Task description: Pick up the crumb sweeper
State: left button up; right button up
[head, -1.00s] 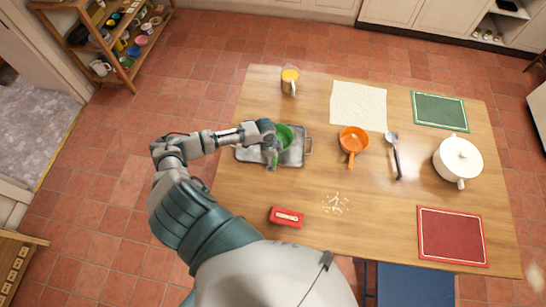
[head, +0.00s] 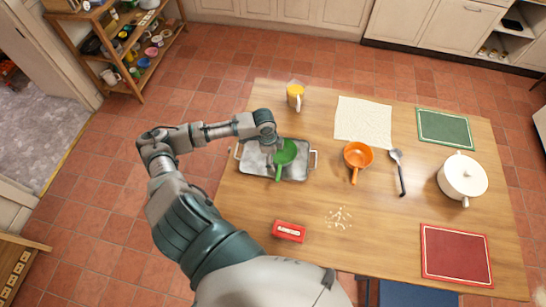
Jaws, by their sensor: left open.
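The crumb sweeper appears to be the small red block (head: 288,231) with a white strip, lying near the table's front edge. Pale crumbs (head: 338,217) are scattered on the wood to its right. My left gripper (head: 272,145) is open, over the metal tray at the table's left, beside the green pan (head: 284,154). It is well behind the red block and apart from it. Its fingers are small and partly hidden by the wrist. My right gripper is out of view.
The green pan sits on the metal tray (head: 254,160). A juice pitcher (head: 295,95), orange pan (head: 357,157), dark-handled utensil (head: 400,172) and white pot (head: 462,177) stand across the table (head: 395,220). Bare wood lies between tray and red block.

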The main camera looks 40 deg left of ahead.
aim_at(282, 230)
jog(key=k, duration=1.5)
